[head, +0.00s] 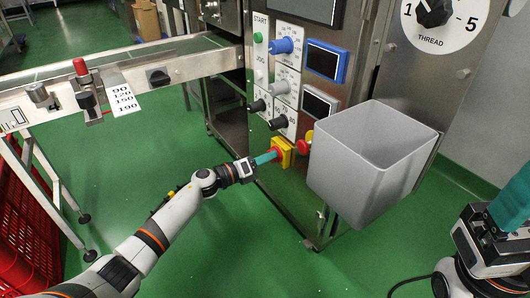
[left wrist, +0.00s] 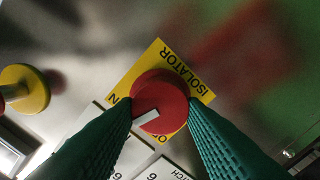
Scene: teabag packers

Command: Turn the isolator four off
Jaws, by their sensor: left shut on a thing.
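The isolator is a red rotary knob on a yellow plate (head: 284,148) low on the machine's steel panel. In the left wrist view the red knob (left wrist: 160,101) bears a white pointer mark, and the yellow plate (left wrist: 156,58) around it reads ISOLATOR. The pointer lies aslant; part of the plate's lettering is hidden by the knob and fingers. My left gripper (head: 272,156) is shut on the red knob, with one green finger on each side of it. My right gripper (head: 513,208) is only partly in view at the right edge, and its fingertips are cut off.
A grey bin (head: 368,165) is on the panel, right of the isolator. A red and yellow button (head: 305,142) sits close beside the isolator. Dark knobs (head: 278,122) and a blue knob (head: 284,45) are above. A conveyor (head: 170,52) runs left; green floor is free below.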

